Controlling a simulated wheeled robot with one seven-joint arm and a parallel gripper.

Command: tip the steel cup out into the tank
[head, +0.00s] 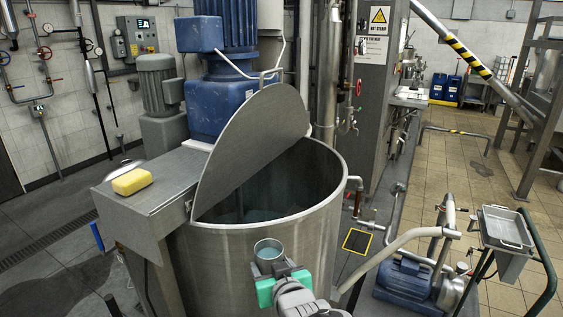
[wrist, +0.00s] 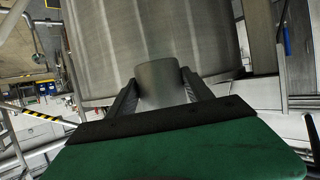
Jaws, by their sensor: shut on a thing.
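The steel cup (head: 268,252) is upright in the head view, its open top showing a pale bluish inside. I cannot tell how full it is. My gripper (head: 279,272) is shut on the cup, with a finger on each side. In the wrist view the cup (wrist: 161,82) sits between both dark fingers. The tank (head: 262,240) is a large round steel vessel with its half lid (head: 250,150) raised. Dark liquid shows low inside it. The cup is in front of the tank's near wall, below the rim. The wrist view shows the tank wall (wrist: 150,30) behind the cup.
A yellow sponge (head: 132,181) lies on the steel ledge left of the tank. A blue motor (head: 215,95) stands behind the lid. A pump (head: 405,280) and a cart with a steel tray (head: 507,229) stand at the right. The tank's opening is clear at its front right.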

